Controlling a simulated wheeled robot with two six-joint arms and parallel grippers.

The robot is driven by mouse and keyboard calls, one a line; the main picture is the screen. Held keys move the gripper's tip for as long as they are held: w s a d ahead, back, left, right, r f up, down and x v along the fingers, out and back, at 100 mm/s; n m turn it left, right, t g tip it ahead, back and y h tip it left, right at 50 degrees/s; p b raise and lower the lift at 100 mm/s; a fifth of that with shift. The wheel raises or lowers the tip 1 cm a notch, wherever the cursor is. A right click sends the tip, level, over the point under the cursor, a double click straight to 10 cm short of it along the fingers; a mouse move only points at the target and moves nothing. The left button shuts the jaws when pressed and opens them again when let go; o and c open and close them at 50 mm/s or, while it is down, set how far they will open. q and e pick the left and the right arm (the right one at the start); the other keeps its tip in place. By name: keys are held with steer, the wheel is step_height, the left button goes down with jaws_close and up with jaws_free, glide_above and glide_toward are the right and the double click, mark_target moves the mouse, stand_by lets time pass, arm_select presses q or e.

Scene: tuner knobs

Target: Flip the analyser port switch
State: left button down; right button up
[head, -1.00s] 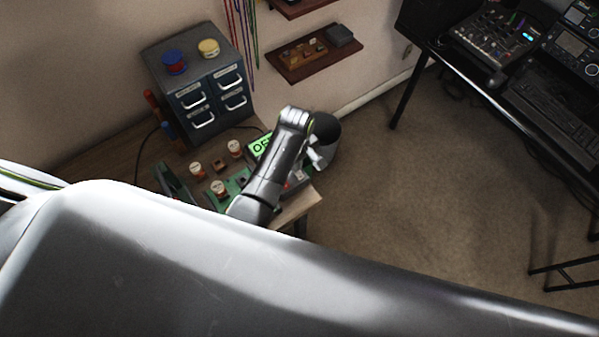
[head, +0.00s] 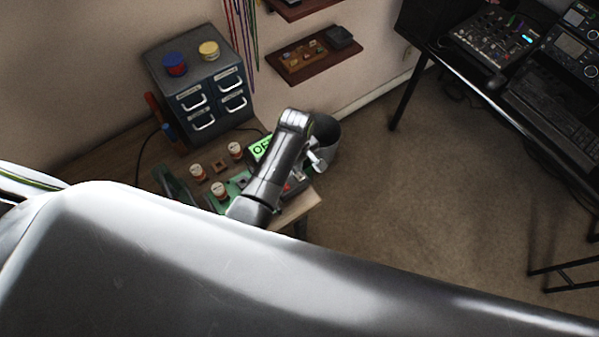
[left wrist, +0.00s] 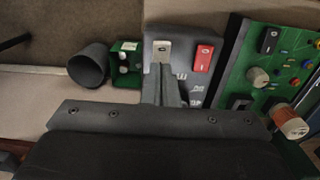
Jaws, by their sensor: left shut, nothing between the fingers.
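The analyser is a grey box (left wrist: 187,80) in the left wrist view. Its top carries a pale beige rocker switch (left wrist: 162,50) and a red rocker switch (left wrist: 203,58). My left gripper (left wrist: 164,75) is shut and empty, its fingertips right at the lower end of the beige switch. I cannot tell whether they touch. In the head view my left forearm and wrist cover much of the analyser. My right gripper is not seen.
A green board (left wrist: 262,72) with knobs and switches adjoins the analyser. A small green box (left wrist: 125,62) and a dark cup-shaped bin (left wrist: 88,65) are on its other side. A drawer cabinet (head: 205,100) stands behind. Open carpet lies right of the bench.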

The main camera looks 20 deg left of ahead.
arm_select(q)
steer(key=shift+r+p, duration=0.4)
steer(key=shift+r, duration=2.55)
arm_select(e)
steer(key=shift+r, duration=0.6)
